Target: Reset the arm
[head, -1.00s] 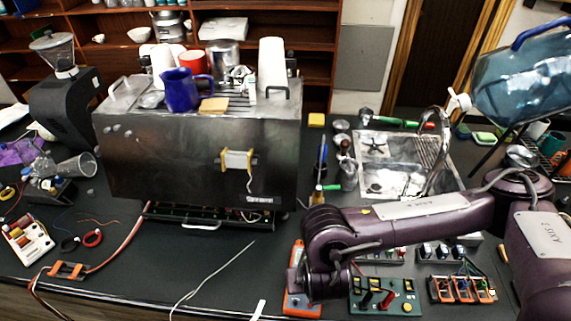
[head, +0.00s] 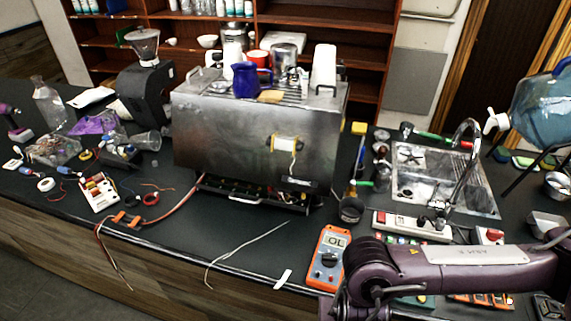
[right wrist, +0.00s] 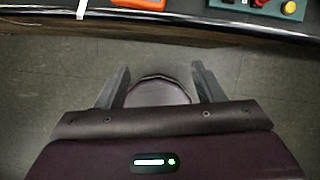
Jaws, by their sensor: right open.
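My right arm (head: 455,262) reaches in from the right in the head view, bent at its elbow near the counter's front edge. Its gripper is out of the head view. In the right wrist view my right gripper (right wrist: 160,82) has its two fingers spread apart and nothing between them. It hangs over the floor in front of the counter edge. A rounded dark part, likely of my own body, shows between and beyond the fingers. My left gripper is in neither view.
The steel brewer (head: 250,140) stands mid-counter with a blue pitcher (head: 246,80) on top. An orange multimeter (head: 328,258) lies close to my right arm. A sink (head: 445,180) and a water jug (head: 540,105) are at the right. Loose wires lie along the front edge.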

